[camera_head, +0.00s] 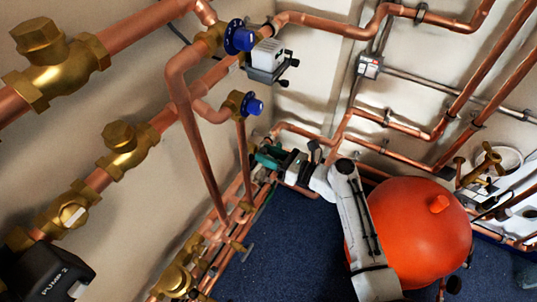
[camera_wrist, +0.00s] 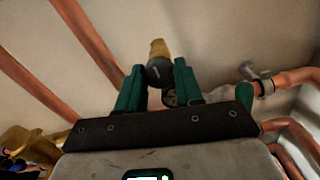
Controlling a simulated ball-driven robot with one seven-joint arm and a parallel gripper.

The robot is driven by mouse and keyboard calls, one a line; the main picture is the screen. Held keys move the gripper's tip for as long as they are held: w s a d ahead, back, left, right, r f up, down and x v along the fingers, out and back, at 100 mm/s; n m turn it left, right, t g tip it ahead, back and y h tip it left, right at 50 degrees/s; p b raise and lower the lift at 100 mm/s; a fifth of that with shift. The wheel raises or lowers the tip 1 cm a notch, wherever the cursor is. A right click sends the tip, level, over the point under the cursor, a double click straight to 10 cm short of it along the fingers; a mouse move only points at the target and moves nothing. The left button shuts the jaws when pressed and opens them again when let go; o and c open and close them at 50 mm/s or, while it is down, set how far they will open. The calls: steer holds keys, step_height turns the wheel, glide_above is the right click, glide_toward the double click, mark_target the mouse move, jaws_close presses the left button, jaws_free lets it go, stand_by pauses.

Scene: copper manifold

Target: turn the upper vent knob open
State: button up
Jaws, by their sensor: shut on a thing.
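In the wrist view, a dark round knob (camera_wrist: 159,72) with a small pale mark sits on a brass fitting (camera_wrist: 158,47). The green fingers of my gripper (camera_wrist: 160,66) stand on either side of it and are shut on it. A second dark round part (camera_wrist: 169,98) shows lower down between the fingers. In the head view, my gripper (camera_head: 266,158) is a small green shape low at the far corner, among copper pipes. The knob cannot be made out there. Which way the knob is turned is hard to tell.
A red tank (camera_head: 415,235) stands right of my arm. Copper pipes and brass valves line the left wall, with two blue-capped fittings (camera_head: 240,37) (camera_head: 251,105) above my gripper. In the wrist view, a copper pipe (camera_wrist: 295,80) runs close on the right. Blue floor (camera_head: 290,240) is clear.

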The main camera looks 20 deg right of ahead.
steer(key=c, duration=0.3)
steer(key=shift+c, duration=0.2)
steer(key=shift+f+n+b, duration=0.1)
steer(key=shift+n+b, duration=6.8)
steer(key=shift+n, duration=5)
steer(key=o, duration=1)
steer(key=shift+o, duration=0.2)
